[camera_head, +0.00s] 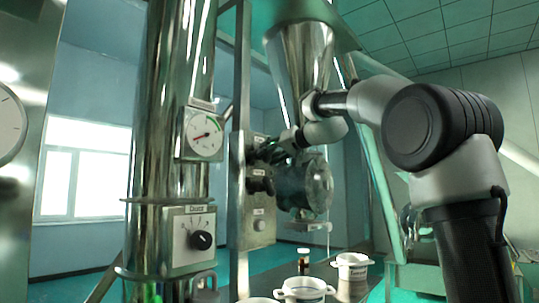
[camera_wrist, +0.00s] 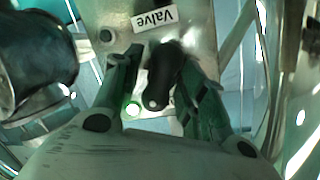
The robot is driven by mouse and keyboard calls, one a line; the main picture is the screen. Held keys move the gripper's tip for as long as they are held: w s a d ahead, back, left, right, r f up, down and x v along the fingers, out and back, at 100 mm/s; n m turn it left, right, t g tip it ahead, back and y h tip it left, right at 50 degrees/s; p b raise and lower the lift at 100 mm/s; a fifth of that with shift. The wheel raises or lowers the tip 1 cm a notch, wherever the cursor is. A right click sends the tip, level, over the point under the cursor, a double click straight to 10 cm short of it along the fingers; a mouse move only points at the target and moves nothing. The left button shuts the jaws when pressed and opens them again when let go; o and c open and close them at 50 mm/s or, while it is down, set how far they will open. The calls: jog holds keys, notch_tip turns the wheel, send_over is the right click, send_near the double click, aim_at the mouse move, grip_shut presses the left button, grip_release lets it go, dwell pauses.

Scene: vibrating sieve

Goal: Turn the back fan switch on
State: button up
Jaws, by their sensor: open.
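A steel control panel (camera_head: 240,215) stands upright at mid-picture in the head view, with a black knob (camera_head: 262,184) on it. My gripper (camera_head: 268,153) is at the upper part of this panel, just above that knob. In the wrist view my gripper (camera_wrist: 160,62) is open, with one green finger on each side of a black knob (camera_wrist: 162,78). A label reading "Valve" (camera_wrist: 154,19), seen upside down, is beside this knob. I cannot tell whether the fingers touch it. No label naming the back fan can be read.
A steel column (camera_head: 165,110) at left carries a dial gauge (camera_head: 204,134) and a rotary switch (camera_head: 201,240). A glass-fronted cylinder (camera_head: 318,187) is close right of the panel. White pots (camera_head: 352,266) and a small bottle (camera_head: 304,259) stand below.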

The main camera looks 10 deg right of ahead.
jog(key=v, duration=1.1)
jog(key=shift+s, duration=0.25)
jog(key=shift+d, duration=0.1)
jog(key=s+d+f+m+g+h, duration=0.1)
jog(key=s+d+f+g+h, duration=0.15)
jog(key=f, duration=0.75)
jog(key=s+d+f+m+g+h, duration=0.1)
jog(key=s+d+f+g, duration=0.15)
jog(key=f, duration=0.65)
jog(key=s+d+f+n+g+h, duration=0.1)
jog(key=s+d+f+g+h, duration=0.1)
jog(key=s+f, duration=0.9)
jog(key=s+d+f+n+g+h, duration=0.1)
jog(key=s+f+g+h, duration=0.1)
jog(key=s+f, duration=1)
jog(key=s, duration=0.5)
jog(key=shift+s+d+f, duration=0.15)
jog(key=shift+s+d, duration=0.2)
jog(key=shift+s, duration=0.05)
